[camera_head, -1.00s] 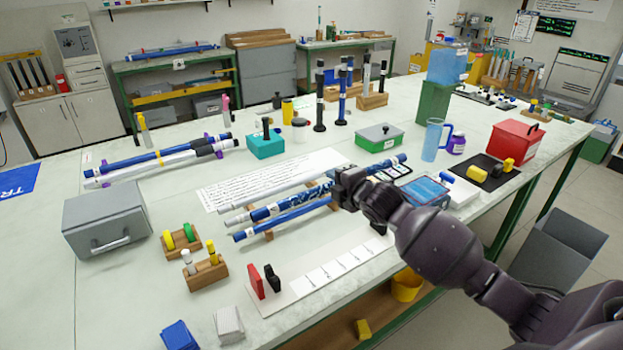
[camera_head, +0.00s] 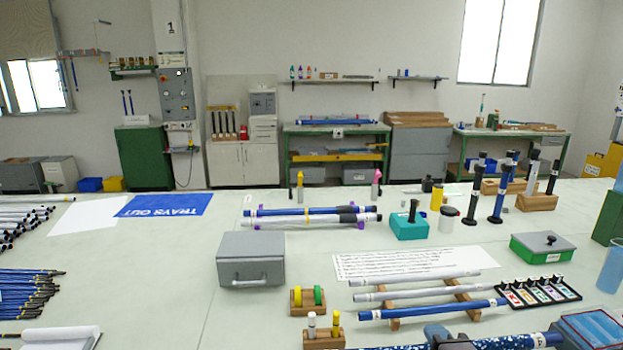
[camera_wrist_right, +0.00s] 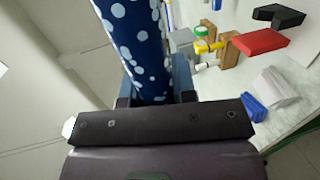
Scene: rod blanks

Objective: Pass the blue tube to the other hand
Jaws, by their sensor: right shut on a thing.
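A blue tube with pale spots (camera_head: 508,342) lies across the bottom edge of the head view, partly cut off. My right gripper (camera_head: 440,338) is around it near the middle of its visible length. In the right wrist view, the spotted tube (camera_wrist_right: 136,45) runs up from between the jaws (camera_wrist_right: 155,92), which are shut on it. A plain blue tube (camera_head: 432,309) lies on the wooden rack (camera_head: 469,303), beyond the held tube. My left gripper is in neither view.
Two pale tubes (camera_head: 412,292) also lie on the rack. A grey box (camera_head: 251,259), small wooden holders (camera_head: 308,303) and a black tray of coloured pieces (camera_head: 540,291) stand around it. Bare table lies left of the grey box.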

